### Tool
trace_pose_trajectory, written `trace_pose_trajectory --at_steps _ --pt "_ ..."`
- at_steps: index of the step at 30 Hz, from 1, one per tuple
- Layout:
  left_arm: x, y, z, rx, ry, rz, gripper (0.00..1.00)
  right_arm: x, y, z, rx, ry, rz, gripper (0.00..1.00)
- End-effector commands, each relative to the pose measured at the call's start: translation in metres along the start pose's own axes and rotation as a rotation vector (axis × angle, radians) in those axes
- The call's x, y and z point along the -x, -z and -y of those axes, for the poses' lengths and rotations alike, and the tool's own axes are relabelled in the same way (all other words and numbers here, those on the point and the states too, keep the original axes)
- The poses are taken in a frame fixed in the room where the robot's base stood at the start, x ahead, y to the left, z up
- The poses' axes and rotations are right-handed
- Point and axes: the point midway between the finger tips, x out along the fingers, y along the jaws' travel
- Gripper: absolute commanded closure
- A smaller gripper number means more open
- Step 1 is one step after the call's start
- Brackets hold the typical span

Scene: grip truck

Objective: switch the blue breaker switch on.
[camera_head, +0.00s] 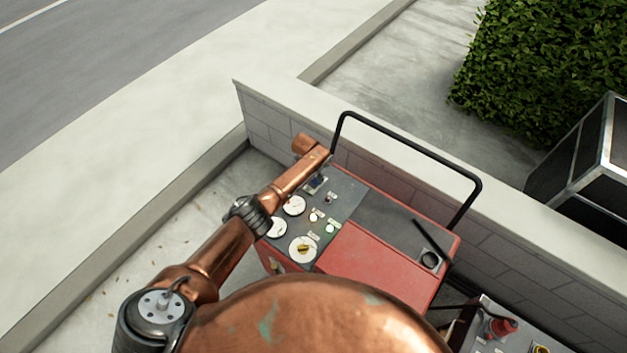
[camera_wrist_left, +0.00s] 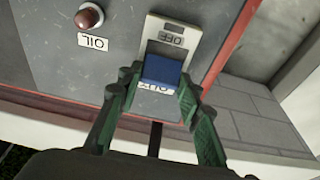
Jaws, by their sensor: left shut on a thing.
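The blue breaker switch (camera_wrist_left: 162,70) sits in a pale frame on the grey panel in the left wrist view. A label reading OFF, upside down, is above the blue part. A label at its lower edge is partly covered and hard to read. My left gripper (camera_wrist_left: 158,98) has its green fingers on either side of the switch and is shut on it. In the head view my left arm (camera_head: 290,180) reaches over the far left end of the red machine's panel (camera_head: 345,195), and its fingers are hidden there. My right gripper is not in view.
A red lamp (camera_wrist_left: 89,16) with an OIL label is beside the switch. Round dials (camera_head: 303,249) and small controls lie nearer on the panel. A black handle bar (camera_head: 410,143) rises behind the machine, along a low block wall (camera_head: 270,122). A black case (camera_head: 590,160) stands beyond.

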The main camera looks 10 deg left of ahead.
Motion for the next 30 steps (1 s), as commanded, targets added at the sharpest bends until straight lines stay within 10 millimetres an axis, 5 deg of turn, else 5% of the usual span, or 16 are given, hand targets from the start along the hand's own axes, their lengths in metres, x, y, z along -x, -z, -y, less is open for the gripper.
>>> trace_pose_trajectory --at_steps 18,19,26,30 --pt "-0.0003 0.0016 0.0012 -0.001 0.002 0.036 0.91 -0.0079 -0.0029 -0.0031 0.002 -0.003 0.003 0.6" --pt "-0.0003 0.0017 0.0012 -0.001 0.002 0.035 0.65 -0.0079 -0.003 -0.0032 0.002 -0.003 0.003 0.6" --pt "-0.0005 0.0015 0.0007 -0.001 0.001 0.036 0.49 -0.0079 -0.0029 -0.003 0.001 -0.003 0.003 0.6" --pt "-0.0007 0.0015 0.0003 -0.001 0.001 0.036 0.49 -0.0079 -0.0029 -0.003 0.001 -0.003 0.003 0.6"
